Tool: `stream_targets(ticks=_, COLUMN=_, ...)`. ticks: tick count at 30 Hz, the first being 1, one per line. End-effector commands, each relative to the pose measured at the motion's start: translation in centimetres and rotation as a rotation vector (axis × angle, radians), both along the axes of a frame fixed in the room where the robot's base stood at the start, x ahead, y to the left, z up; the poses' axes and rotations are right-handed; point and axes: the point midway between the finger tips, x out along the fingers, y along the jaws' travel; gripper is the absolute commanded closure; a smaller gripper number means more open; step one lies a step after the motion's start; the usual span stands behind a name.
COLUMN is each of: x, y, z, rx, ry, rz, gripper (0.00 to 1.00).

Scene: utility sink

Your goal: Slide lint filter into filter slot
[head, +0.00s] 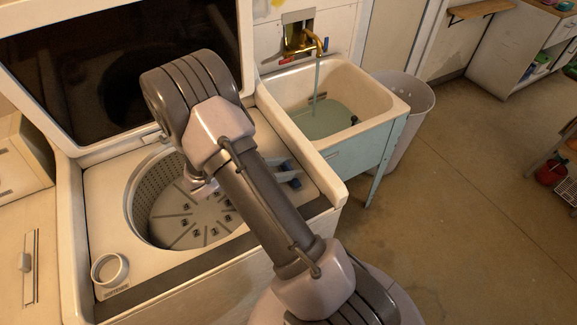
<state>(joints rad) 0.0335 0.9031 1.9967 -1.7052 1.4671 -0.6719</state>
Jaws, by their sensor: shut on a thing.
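My arm hides most of the gripper, and the piece's full shape does not show. The open washer (97,192) has a round, perforated tub. A white round-rimmed opening (110,268) sits at the deck's front left corner, with a small label below it. I cannot tell whether this is the filter slot.
The raised dark lid (110,60) stands behind the tub. A utility sink (385,92) with a brass faucet (312,40) and water stands right of the washer. A pale bin (420,110) is beside the sink.

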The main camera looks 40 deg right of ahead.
Motion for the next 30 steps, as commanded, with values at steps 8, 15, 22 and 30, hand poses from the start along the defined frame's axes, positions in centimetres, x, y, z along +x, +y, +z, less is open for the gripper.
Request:
stream_targets(ticks=8, x=0.0, y=0.0, z=-0.8, rx=0.0, ry=0.0, rz=0.0, gripper=1.0)
stream_targets(ticks=15, x=0.0, y=0.0, z=-1.3, rx=0.0, ry=-0.001, rz=0.0, gripper=0.57)
stream_targets(ticks=22, x=0.0, y=0.0, z=-1.2, rx=0.0, ry=-0.001, rz=0.0, gripper=0.35)
stream_targets(ticks=30, x=0.3, y=0.7, z=-0.8, rx=0.0, ry=-0.001, rz=0.003, gripper=0.35)
